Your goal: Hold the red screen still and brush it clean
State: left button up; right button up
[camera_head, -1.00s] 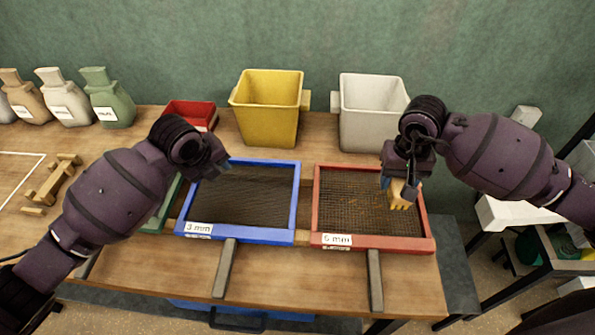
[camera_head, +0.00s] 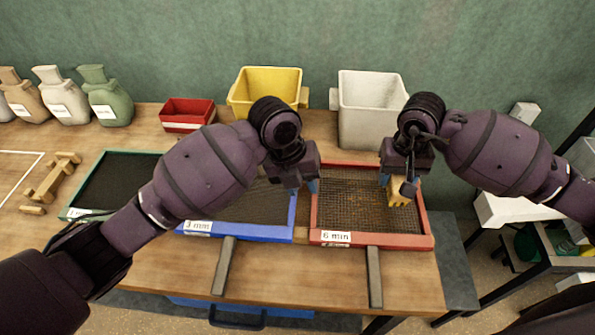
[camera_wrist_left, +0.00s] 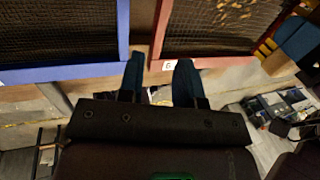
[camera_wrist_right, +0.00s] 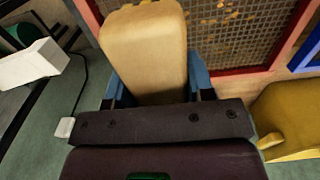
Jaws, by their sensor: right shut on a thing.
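The red screen (camera_head: 423,241), labelled 6 mm, lies on the table at the right with its mesh showing grain-coloured bits. My right gripper (camera_head: 398,183) is over its right part, shut on a yellow-tan brush (camera_head: 399,194); the brush fills the jaws in the right wrist view (camera_wrist_right: 145,45). My left gripper (camera_head: 306,187) is over the gap between the blue and red screens, near the red frame's left side. In the left wrist view its two blue fingers (camera_wrist_left: 160,80) are apart with nothing between them, and the red frame (camera_wrist_left: 200,62) shows beyond them.
The blue screen (camera_head: 250,235) lies left of the red one, partly hidden by my left arm. A green-framed screen (camera_head: 110,155) is farther left. A red bin (camera_head: 187,115), yellow bin (camera_head: 265,80) and white bin (camera_head: 370,95) stand behind. Two bars (camera_head: 375,277) stick out in front.

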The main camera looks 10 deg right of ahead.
aim_at(313, 207)
pick_arm(q)
jog(key=x, duration=0.8)
grip_shut()
jog(key=shift+c, duration=1.9)
grip_release()
grip_shut()
jog(key=shift+f, duration=0.1)
